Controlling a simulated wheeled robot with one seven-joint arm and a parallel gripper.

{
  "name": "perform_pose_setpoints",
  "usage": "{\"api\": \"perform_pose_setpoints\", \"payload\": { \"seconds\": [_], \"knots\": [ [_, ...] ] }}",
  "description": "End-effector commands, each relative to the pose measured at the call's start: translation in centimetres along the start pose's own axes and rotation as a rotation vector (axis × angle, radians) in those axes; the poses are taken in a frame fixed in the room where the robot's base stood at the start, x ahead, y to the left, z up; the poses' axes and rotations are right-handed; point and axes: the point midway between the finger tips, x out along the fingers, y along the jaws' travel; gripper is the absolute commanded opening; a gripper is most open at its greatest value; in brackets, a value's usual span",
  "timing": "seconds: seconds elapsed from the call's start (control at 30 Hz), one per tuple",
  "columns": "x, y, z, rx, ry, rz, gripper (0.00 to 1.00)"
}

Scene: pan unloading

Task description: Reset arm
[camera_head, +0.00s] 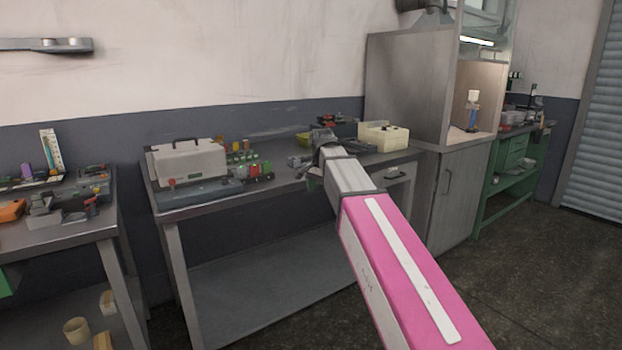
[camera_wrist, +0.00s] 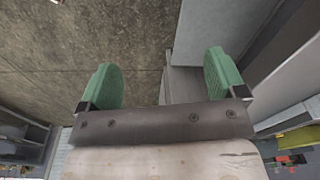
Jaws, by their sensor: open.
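My gripper (camera_wrist: 161,85) shows in the wrist view with its two green finger pads wide apart. Nothing is between them; below them I see the dark speckled floor and grey furniture sides. In the head view my pink and grey arm reaches forward over the right part of the middle metal workbench (camera_head: 270,275). The fingers are hard to make out there, as the arm's end is small and dark against the things on the bench.
A pale toolbox (camera_head: 188,162) and small coloured items stand on the workbench, with a cream bin (camera_head: 383,137) at its right. A grey cabinet with a booth (camera_head: 455,190) adjoins it. A cluttered table (camera_head: 50,240) is at left. Floor is clear at right.

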Motion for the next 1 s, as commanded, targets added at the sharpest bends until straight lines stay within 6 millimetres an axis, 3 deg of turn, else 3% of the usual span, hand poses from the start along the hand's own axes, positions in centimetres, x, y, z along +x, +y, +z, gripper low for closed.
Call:
{"api": "perform_pose_setpoints", "payload": {
  "seconds": [0.03,0.1,0.5,0.8,1.0],
  "knots": [
    [2.3,1.5,0.1,-0.030,-0.006,0.007,0.90],
    [4.9,2.8,0.1,-0.077,-0.011,0.010,0.90],
    [18.3,11.3,1.2,-0.339,-0.041,0.019,0.90],
    [26.4,18.5,3.6,-0.532,-0.066,0.018,0.90],
    [30.4,22.8,5.5,-0.648,-0.080,0.014,0.90]
  ]
}}
